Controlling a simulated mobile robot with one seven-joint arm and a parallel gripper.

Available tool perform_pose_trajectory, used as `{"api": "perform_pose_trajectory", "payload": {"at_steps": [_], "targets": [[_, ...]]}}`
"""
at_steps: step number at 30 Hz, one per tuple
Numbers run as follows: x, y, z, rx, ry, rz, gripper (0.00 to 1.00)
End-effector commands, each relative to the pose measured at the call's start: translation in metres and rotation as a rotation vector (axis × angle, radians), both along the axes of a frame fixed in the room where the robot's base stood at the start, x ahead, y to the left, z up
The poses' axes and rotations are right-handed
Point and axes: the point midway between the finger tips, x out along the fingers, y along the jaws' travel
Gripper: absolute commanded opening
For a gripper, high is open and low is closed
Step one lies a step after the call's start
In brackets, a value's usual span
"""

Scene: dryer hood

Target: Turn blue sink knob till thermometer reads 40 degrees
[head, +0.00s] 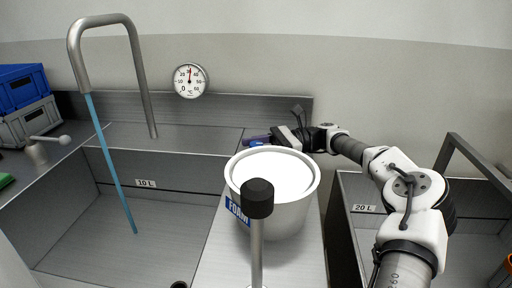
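A blue knob (258,143) shows just behind the white bucket, at the back ledge of the sink. My gripper (275,139) comes in from the right and is right beside the knob, with its fingers at or close to it. The view is too small to show whether the fingers touch the knob or how far apart they are. The round thermometer (190,81) hangs on the wall, its needle pointing about straight up, near 30. Bluish water (110,165) runs from the grey bent spout (140,75) into the left basin.
A white bucket (232,190) with a blue FOAM label stands in front of the knob and hides part of that area. A black-capped post (257,198) rises before it. Blue and grey crates (25,90) sit at left. The right basin (365,215) lies beneath my arm.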

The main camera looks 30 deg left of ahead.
Motion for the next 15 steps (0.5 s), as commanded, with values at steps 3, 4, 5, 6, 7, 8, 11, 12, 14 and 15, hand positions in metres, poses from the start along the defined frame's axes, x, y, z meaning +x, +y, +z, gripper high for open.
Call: {"api": "perform_pose_trajectory", "payload": {"at_steps": [3,4,5,6,7,8,11,12,14,15], "targets": [[0.0,0.0,0.0,0.0,0.0,0.0,0.53],[0.0,0.0,0.0,0.0,0.0,0.0,0.53],[0.0,0.0,0.0,0.0,0.0,0.0,0.53],[0.0,0.0,0.0,0.0,0.0,-0.001,0.53],[0.0,0.0,0.0,0.0,0.0,-0.001,0.53],[0.0,0.0,0.0,0.0,0.0,-0.001,0.53],[0.003,-0.002,0.0,0.001,-0.001,-0.002,0.53],[0.005,-0.004,0.0,0.0,0.0,-0.003,0.53],[0.011,-0.008,-0.001,0.001,-0.001,-0.003,0.53],[0.015,-0.012,-0.001,0.001,-0.001,-0.004,0.53]]}}
